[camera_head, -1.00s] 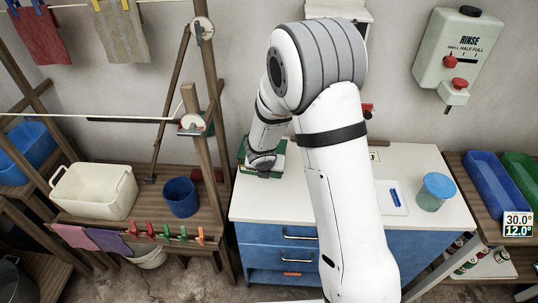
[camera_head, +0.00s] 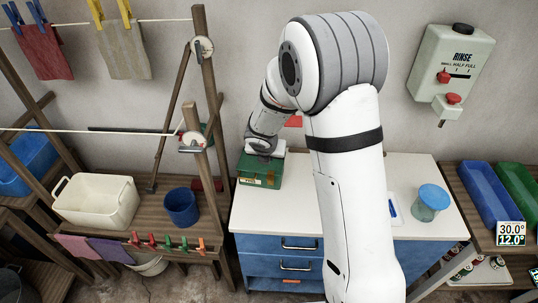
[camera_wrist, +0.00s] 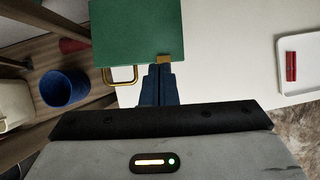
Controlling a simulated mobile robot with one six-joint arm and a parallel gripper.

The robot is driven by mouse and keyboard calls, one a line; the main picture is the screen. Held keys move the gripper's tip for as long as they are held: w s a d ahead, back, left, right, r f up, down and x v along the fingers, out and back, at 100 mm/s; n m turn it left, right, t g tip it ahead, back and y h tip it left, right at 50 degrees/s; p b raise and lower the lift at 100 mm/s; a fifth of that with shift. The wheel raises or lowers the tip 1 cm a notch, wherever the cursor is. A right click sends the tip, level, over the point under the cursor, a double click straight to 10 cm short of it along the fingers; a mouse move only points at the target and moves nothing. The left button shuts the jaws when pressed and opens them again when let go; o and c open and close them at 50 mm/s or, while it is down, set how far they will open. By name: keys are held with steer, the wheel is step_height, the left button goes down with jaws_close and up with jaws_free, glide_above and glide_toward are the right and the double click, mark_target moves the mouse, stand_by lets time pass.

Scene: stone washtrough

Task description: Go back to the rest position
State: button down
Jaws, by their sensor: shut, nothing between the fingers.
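My gripper (camera_wrist: 158,86) shows in the wrist view with its two dark blue fingers together and nothing between them. Its tips are near the brass clasp of a green box (camera_wrist: 137,30); I cannot tell whether they touch it. In the head view my white arm rises in front of the counter and bends back down. My wrist hangs over the green box (camera_head: 260,172) at the counter's left back, and the fingertips are hidden there.
The white counter (camera_head: 270,215) holds a blue-lidded jar (camera_head: 430,203). A white tray (camera_wrist: 284,87) carries a red object. A cream tub (camera_head: 98,203) and blue bucket (camera_head: 181,208) stand left. Wooden posts (camera_head: 206,130) rise beside the counter. A rinse box (camera_head: 452,65) hangs on the wall.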

stand_by(0.4)
steer(key=s+d+r+m+h+b, duration=0.1)
steer(key=s+d+r+m+b, duration=0.3)
steer(key=s+d+r+m, duration=0.95)
steer(key=s+a+f+m+g+y+b, duration=0.1)
steer(key=s+m+b, duration=0.1)
steer(key=s+m, duration=0.6)
steer(key=s+a+f+m+g+y+b, duration=0.1)
steer(key=s+m+b, duration=0.1)
steer(key=s+m, duration=0.6)
steer(key=m, duration=0.3)
steer(key=shift+f, duration=0.4)
steer(key=shift+m, duration=0.25)
